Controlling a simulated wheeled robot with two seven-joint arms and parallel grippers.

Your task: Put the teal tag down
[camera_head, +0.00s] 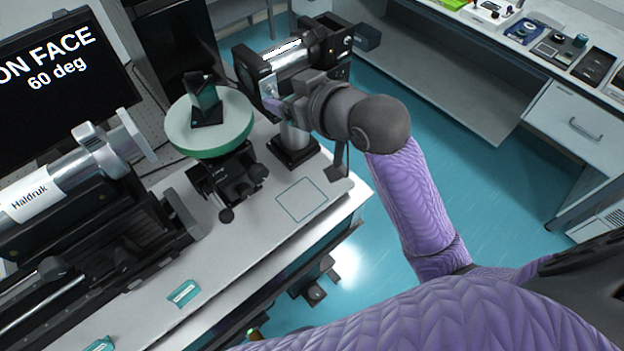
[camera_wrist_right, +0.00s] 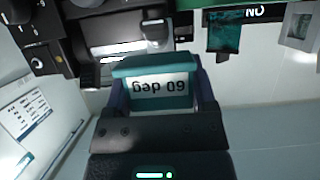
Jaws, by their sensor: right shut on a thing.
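My right gripper (camera_head: 278,104) reaches in from the right, beside the instrument on a post. In the right wrist view, the gripper (camera_wrist_right: 160,98) is shut on the teal tag (camera_wrist_right: 150,68), which has a teal top edge and a white face reading "60 deg", upside down in that view. The held tag cannot be made out in the head view. Two other teal tags lie on the bench's front part, one (camera_head: 184,292) left of centre and one (camera_head: 100,344) at the bottom edge. My left gripper is not in view.
A thin teal square outline (camera_head: 302,199) marks bare bench top. A dark prism (camera_head: 206,103) stands on a pale green round stage (camera_head: 212,139). A silver "Haldruk" tube (camera_head: 50,187) is at left. The post-mounted instrument (camera_head: 292,56) stands behind my gripper. A monitor (camera_head: 55,90) reads "ON FACE 60 deg".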

